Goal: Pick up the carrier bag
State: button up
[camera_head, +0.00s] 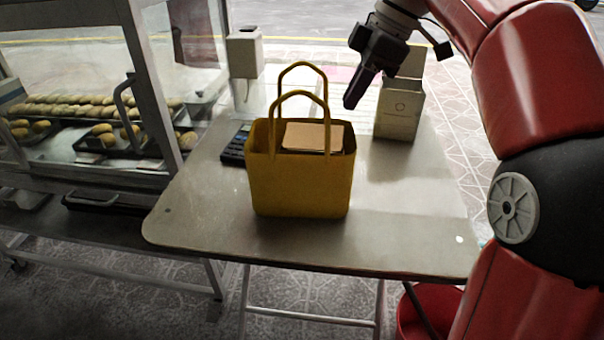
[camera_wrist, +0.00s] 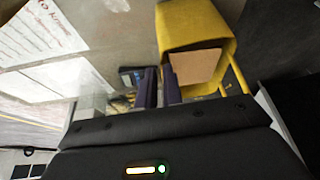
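The yellow carrier bag (camera_head: 300,188) stands upright on the table, with two looped handles raised above its rim. A light-brown box (camera_head: 313,137) sits inside it. In the wrist view the bag (camera_wrist: 190,28) is at the upper middle, with the brown box (camera_wrist: 197,67) in its opening. My gripper (camera_head: 349,104) is above the table, to the right of the handles and apart from them, pointing down and left. In the wrist view the two dark fingers of my gripper (camera_wrist: 160,75) stand slightly apart with nothing held between them.
The table (camera_head: 200,228) is clear in front of the bag and to its right. A white carton (camera_head: 399,112) stands behind, near my gripper. A calculator (camera_head: 235,146) and a white device (camera_head: 245,55) are at left, beside the glass pastry case (camera_head: 160,90).

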jog(key=x, duration=0.5)
jog(key=shift+a+f+b, duration=0.1)
jog(key=shift+f+b, duration=0.25)
grip_shut()
jog(key=shift+r, duration=0.1)
